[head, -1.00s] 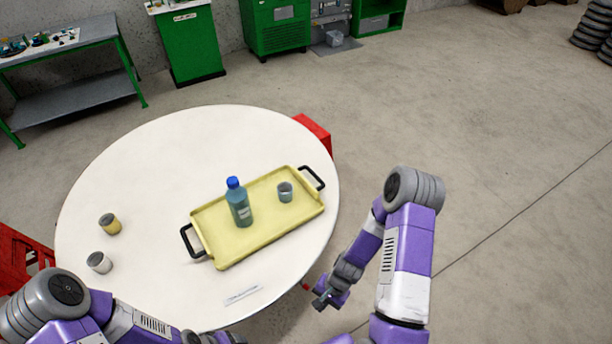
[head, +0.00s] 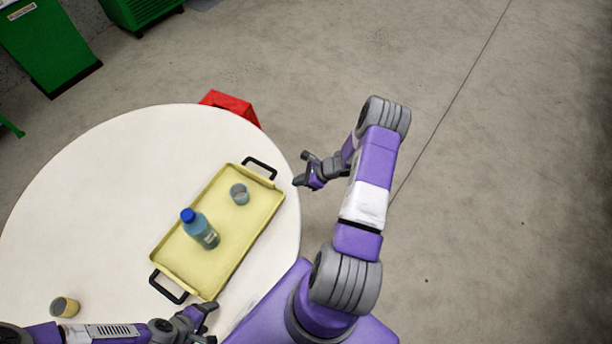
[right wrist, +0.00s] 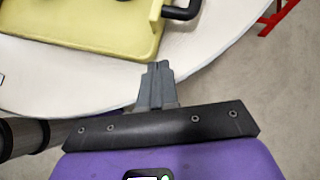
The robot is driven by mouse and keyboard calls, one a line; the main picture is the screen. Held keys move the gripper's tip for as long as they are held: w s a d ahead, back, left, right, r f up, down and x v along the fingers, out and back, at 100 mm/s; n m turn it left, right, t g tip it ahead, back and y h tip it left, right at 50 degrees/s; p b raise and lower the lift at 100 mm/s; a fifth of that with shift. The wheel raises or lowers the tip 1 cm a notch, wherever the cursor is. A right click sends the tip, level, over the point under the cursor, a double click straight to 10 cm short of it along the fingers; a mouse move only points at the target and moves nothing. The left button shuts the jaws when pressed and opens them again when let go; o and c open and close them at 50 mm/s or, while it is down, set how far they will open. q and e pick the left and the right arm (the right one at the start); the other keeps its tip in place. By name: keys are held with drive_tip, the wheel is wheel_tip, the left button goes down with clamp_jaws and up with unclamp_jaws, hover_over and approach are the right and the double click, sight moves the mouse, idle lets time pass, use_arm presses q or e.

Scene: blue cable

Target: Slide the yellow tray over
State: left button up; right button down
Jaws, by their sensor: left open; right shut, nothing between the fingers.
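The yellow tray (head: 228,262) lies on the round white table (head: 75,190), with a black handle at each short end. A blue-capped bottle (head: 203,232) and a grey cup (head: 239,194) stand on it. My left gripper (head: 212,322) is open and empty, just below the tray's near handle and apart from it. My right gripper (head: 299,172) is shut and empty, beyond the table's right edge, right of the tray's far handle. In the right wrist view the shut fingers (right wrist: 157,70) point toward the table edge, with the tray (right wrist: 80,25) and a black handle past them.
A red object (head: 231,105) stands behind the table's far edge. Green cabinets (head: 50,45) are at the upper left. The floor to the right is clear.

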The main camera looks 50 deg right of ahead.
drive_tip(key=w+a, duration=0.1)
drive_tip(key=w+a+f, duration=0.2)
drive_tip(key=w, duration=0.1)
drive_tip(key=shift+w+p, duration=0.1)
drive_tip(key=shift+p, duration=0.2)
drive_tip(key=shift+w+a, duration=0.2)
drive_tip(key=shift+w, duration=0.3)
use_arm(q)
drive_tip(key=shift+w+r, duration=0.1)
drive_tip(key=shift+r, duration=0.3)
